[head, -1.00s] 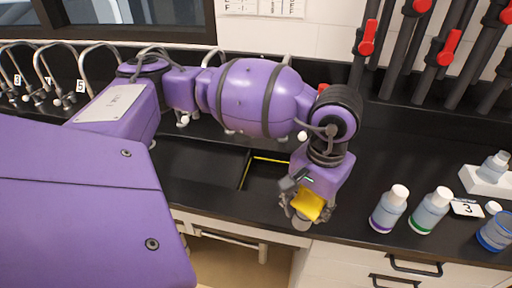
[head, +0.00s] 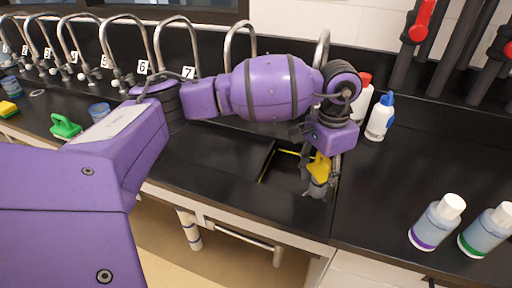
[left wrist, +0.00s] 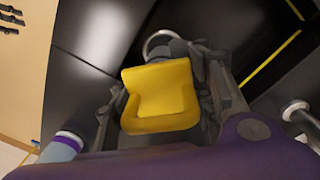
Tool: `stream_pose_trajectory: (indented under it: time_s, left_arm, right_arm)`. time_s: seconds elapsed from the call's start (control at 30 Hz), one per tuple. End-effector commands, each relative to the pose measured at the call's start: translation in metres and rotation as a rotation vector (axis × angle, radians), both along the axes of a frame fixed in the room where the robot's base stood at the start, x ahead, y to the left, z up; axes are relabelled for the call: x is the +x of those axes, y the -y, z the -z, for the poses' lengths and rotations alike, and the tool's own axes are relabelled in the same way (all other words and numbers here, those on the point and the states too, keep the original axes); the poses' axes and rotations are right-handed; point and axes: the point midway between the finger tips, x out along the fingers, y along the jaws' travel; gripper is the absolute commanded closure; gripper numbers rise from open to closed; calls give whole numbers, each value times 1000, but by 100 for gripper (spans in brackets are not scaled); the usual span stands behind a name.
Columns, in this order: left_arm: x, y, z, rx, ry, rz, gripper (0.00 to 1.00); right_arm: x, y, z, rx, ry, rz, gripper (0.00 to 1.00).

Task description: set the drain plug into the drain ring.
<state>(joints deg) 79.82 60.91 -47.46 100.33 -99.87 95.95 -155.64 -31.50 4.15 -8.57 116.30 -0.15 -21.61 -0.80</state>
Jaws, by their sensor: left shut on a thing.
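My left gripper (head: 318,190) points down over the right part of the dark sink basin (head: 270,160). Its fingers are shut. In the left wrist view, a round silver rim (left wrist: 160,42) shows at the fingertips of the left gripper (left wrist: 165,55); it looks like the drain plug, mostly hidden by the fingers. A yellow block-like part (left wrist: 160,95) sits between the fingers and the camera. I cannot make out the drain ring in either view; the arm and gripper cover part of the basin. My right gripper is not in view.
Curved taps (head: 176,40) line the back of the counter. White bottles (head: 381,116) stand behind the gripper, and a purple-labelled bottle (head: 436,222) and a green-labelled bottle (head: 487,232) stand at the right. A green-handled thing (head: 65,127) lies left. The counter between is clear.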

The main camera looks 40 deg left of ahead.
Motion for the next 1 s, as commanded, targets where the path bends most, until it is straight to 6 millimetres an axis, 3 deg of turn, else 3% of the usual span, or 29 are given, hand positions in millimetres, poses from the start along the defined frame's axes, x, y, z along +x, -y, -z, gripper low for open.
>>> stream_pose_trajectory:
  time_s: [0.3,0.73,0.77,0.87,1.0]
  left_arm:
    - [-1,0,37,0,-1,-1,100]
    - [0,0,44,0,0,-1,100]
    - [0,0,45,1,-1,-1,57]
    - [0,0,43,0,1,-1,45]
    - [0,0,42,0,1,-1,45]
  right_arm:
    - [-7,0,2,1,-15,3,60]
    - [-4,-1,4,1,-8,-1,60]
    - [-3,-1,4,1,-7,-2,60]
    - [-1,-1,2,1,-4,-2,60]
    - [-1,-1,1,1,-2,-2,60]
